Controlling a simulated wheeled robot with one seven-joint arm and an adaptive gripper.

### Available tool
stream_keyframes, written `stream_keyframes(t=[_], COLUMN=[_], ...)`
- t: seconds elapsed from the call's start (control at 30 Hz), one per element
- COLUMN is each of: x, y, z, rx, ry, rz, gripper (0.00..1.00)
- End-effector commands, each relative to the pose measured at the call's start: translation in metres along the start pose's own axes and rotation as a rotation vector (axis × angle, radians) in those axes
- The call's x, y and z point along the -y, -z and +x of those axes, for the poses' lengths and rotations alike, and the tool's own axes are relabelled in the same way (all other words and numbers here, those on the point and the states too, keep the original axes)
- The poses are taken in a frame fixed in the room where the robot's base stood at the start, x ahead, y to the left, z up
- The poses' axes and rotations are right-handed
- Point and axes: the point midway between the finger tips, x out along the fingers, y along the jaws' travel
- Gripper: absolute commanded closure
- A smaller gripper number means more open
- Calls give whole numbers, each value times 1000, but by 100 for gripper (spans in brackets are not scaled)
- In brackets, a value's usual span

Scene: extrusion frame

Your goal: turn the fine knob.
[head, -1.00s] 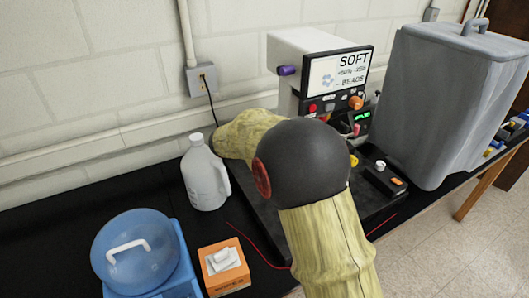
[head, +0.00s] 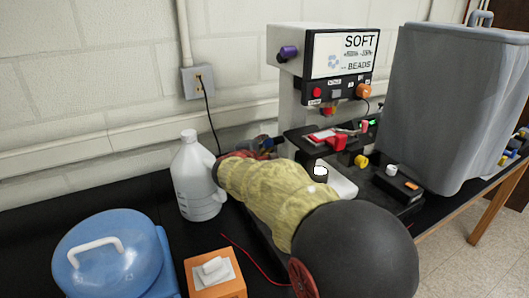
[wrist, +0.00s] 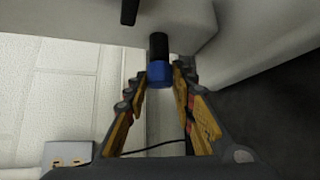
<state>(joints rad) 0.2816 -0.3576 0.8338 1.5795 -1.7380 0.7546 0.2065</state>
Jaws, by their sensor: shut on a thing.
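In the head view my gripper (head: 265,146) is at the left side of the white instrument (head: 290,105), largely hidden behind my yellow-sleeved forearm, and the knob's outline is hard to make out there.
The instrument also has a purple knob (head: 289,52), an orange knob (head: 363,90), a yellow knob (head: 361,161) and a display (head: 343,55). A white jug (head: 196,180) stands close left of my forearm. A large grey bin (head: 448,105) stands right. A blue-lidded container (head: 105,265) is front left.

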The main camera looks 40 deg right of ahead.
Motion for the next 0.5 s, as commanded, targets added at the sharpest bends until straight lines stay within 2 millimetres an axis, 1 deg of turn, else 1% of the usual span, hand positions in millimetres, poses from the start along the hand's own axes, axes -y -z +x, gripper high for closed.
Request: stream_keyframes(t=[0.03,0.3,0.5], x=[4,5,5], y=[0,0,0], z=[0,0,1], rx=[1,0,1], ry=[-20,-132,-177], rz=[19,131,179], gripper=[100,100,100])
